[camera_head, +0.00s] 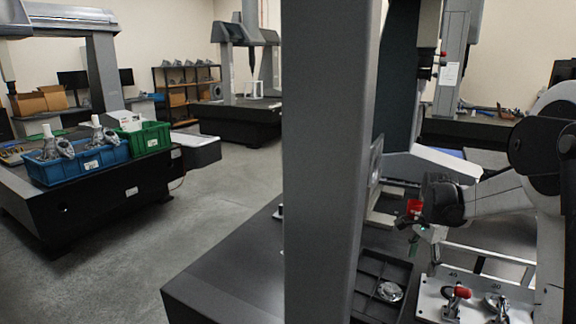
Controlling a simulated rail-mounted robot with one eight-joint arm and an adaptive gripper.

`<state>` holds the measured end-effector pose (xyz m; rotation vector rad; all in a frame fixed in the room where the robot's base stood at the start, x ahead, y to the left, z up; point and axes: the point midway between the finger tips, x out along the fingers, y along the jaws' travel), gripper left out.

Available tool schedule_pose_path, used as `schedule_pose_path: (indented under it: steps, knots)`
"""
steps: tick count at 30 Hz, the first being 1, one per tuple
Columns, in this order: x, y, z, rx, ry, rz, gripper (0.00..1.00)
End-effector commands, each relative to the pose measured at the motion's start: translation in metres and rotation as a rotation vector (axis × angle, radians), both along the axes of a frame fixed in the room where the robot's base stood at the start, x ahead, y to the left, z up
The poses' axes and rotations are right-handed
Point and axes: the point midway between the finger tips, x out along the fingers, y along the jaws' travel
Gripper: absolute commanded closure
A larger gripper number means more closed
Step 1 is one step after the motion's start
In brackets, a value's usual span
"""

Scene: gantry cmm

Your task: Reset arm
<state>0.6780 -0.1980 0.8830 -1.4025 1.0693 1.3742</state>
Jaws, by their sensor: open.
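My arm comes in from the right edge, white with black joints, and bends down to the left. My gripper (424,244) hangs at its end, above the area between a black divided tray and a light fixture plate. It is small and partly dark in this view, with a red part and a green part close by it. Its jaws are open, and I see nothing held between them. A round metal part (390,290) lies in the black tray (372,262), apart from the gripper.
A grey column (325,160) blocks the middle of the view. A blue bin (75,165) and green bin (147,138) stand on a dark table at left. Open floor (225,190) lies between.

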Motion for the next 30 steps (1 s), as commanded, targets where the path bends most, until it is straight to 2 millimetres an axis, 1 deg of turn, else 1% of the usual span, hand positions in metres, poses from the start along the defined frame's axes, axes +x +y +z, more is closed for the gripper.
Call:
schedule_pose_path:
  steps: [1,7,11,15,21,27,30]
  knots:
    - [-0.003,0.007,0.006,-0.003,-0.008,0.022,0.42]
    - [-0.020,0.025,0.034,-0.017,-0.049,0.115,0.42]
    - [-0.037,0.042,0.055,-0.033,-0.085,0.199,0.42]
    - [-0.062,0.063,0.081,-0.056,-0.132,0.311,0.42]
    - [-0.102,0.092,0.110,-0.096,-0.201,0.475,0.42]
    - [-0.144,0.119,0.130,-0.142,-0.266,0.636,0.42]
    - [-0.166,0.130,0.136,-0.169,-0.298,0.714,0.42]
